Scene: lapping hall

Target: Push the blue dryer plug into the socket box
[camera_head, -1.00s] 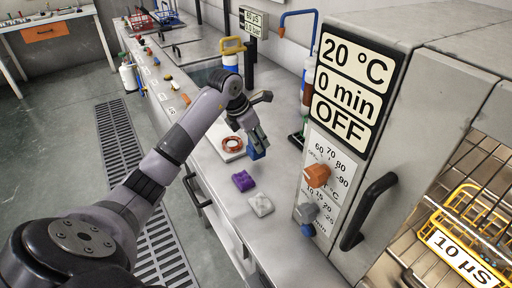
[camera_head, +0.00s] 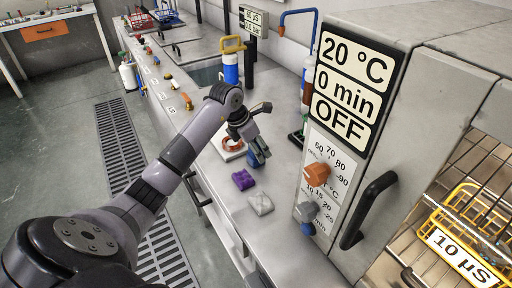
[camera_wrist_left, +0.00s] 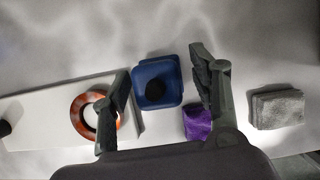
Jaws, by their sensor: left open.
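A blue square block (camera_wrist_left: 158,80) with a round black part in its middle shows between my left fingers in the left wrist view. In the head view only part of this blue block (camera_head: 252,159) shows on the bench, beside and behind a finger. I cannot tell whether it is the plug or the socket box. My left gripper (camera_head: 264,131) is open above the bench, with its fingers (camera_wrist_left: 160,65) on either side of the block in the wrist view. I cannot tell whether they touch it. A small blue part (camera_head: 308,229) shows low on the dryer front. My right gripper is out of view.
A purple cloth (camera_head: 243,180) and a grey cloth (camera_head: 260,204) lie nearby on the bench. An orange-brown ring (camera_wrist_left: 82,112) lies on a white plate (camera_wrist_left: 45,100) on the other side. The dryer cabinet (camera_head: 430,120), with its handle (camera_head: 368,208), stands to the right.

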